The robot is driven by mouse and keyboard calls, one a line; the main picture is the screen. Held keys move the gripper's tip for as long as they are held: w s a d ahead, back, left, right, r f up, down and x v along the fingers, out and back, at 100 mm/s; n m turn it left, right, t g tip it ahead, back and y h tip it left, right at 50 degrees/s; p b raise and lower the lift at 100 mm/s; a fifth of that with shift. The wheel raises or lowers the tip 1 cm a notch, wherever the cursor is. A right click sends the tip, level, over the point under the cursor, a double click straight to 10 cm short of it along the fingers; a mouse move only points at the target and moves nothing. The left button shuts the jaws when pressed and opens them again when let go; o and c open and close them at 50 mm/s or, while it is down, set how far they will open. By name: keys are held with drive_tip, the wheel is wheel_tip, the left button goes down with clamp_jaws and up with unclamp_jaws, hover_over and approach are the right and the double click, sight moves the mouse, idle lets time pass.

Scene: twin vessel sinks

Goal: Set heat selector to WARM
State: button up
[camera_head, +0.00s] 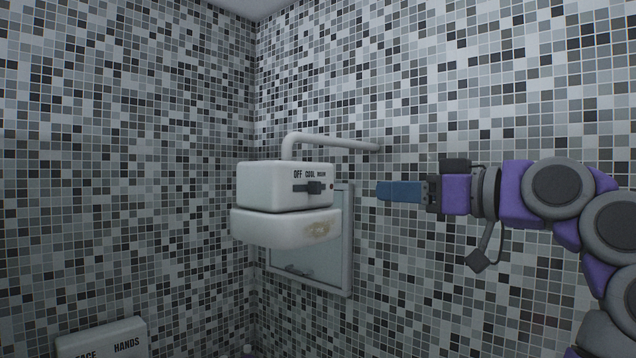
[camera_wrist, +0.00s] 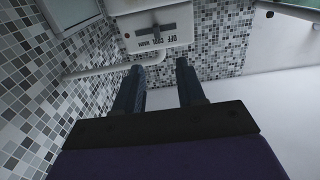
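A white wall-mounted heater box (camera_head: 286,187) carries the labels OFF, COOL and WARM along the top of its front. The heat selector (camera_head: 316,187) is a dark bar-shaped knob below the labels; which label it is set to I cannot tell. In the wrist view the selector (camera_wrist: 156,32) and its labels appear upside down at the top. My gripper (camera_head: 379,191), with blue fingers, is to the right of the box, apart from the selector. In the wrist view the fingers of my gripper (camera_wrist: 159,67) are spread with nothing between them.
A white pipe (camera_head: 330,142) runs from the box top to the right wall, above my gripper. A white rounded unit (camera_head: 285,228) sits directly under the box, with a framed panel (camera_head: 345,240) behind. A white labelled box (camera_head: 102,341) is at lower left.

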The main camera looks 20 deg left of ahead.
sight(320, 186)
drive_tip(key=p+x, duration=0.1)
drive_tip(key=x, duration=0.3)
drive_tip(key=p+x, duration=0.2)
drive_tip(key=x, duration=0.3)
drive_tip(key=p+x, duration=0.1)
drive_tip(key=x, duration=0.4)
drive_tip(key=shift+w+a+r+p, duration=0.15)
drive_tip(key=shift+w+p, duration=0.15)
drive_tip(key=shift+w, duration=0.05)
drive_tip(key=shift+w+a, duration=0.2)
drive_tip(key=shift+w+d+r+p, duration=0.1)
drive_tip(key=shift+w+d+p, duration=0.05)
drive_tip(key=shift+w+p, duration=0.15)
drive_tip(key=shift+s+a, duration=0.1)
drive_tip(key=shift+a, duration=0.45)
drive_tip(key=shift+c, duration=0.3)
drive_tip(key=shift+a, duration=0.25)
drive_tip(key=shift+c, duration=1.4)
drive_tip(key=shift+d, duration=0.25)
clamp_jaws()
